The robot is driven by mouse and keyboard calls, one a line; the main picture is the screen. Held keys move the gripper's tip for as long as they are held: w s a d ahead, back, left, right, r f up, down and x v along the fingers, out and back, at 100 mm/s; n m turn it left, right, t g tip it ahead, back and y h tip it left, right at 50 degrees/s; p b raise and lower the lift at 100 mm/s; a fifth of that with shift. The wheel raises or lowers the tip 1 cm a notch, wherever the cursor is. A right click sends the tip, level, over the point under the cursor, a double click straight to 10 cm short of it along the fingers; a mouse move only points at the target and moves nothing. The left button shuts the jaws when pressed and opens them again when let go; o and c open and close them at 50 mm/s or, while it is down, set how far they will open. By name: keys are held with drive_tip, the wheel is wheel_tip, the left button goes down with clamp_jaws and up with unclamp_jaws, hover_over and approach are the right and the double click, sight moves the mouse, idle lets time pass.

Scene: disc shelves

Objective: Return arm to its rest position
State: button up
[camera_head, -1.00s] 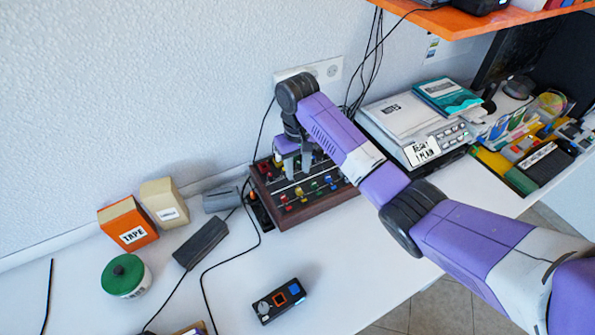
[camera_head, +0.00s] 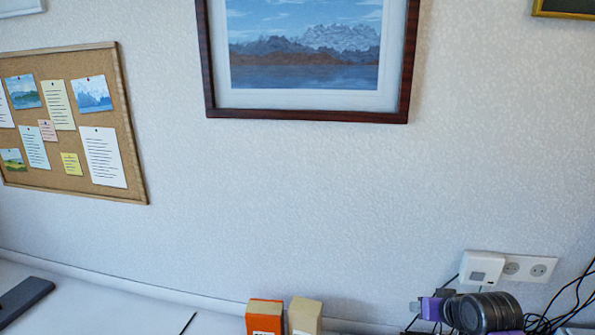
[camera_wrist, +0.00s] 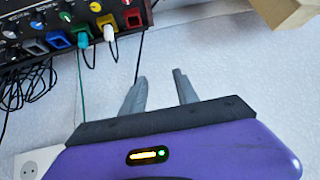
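My gripper (camera_wrist: 160,76) shows in the wrist view with its two grey fingers apart and nothing between them. Pale wall shows behind the fingers. In the head view, only a dark joint and a purple piece of my arm (camera_head: 482,312) show at the lower right edge, in front of the wall. The rest of my arm is out of that view.
A device with coloured knobs and plugged cables (camera_wrist: 75,30) is at the wrist view's upper left. A tan box (camera_wrist: 285,12) is at its upper right. The head view shows a corkboard (camera_head: 70,178), a framed picture (camera_head: 308,113), an orange box (camera_head: 264,318) and wall sockets (camera_head: 525,268).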

drive_tip(key=s+a+r+m+t, duration=0.2)
drive_tip(key=s+a+t, duration=0.5)
drive_tip(key=s+a, duration=0.45)
drive_tip(key=s+r+n+g, duration=0.1)
drive_tip(key=s+r+n, duration=0.1)
drive_tip(key=s, duration=3.8)
drive_tip(key=shift+s+a+r+n+b, duration=0.3)
drive_tip(key=shift+a+n+b, duration=0.15)
drive_tip(key=shift+n, duration=0.25)
drive_tip(key=shift+c, duration=0.9)
idle(0.9)
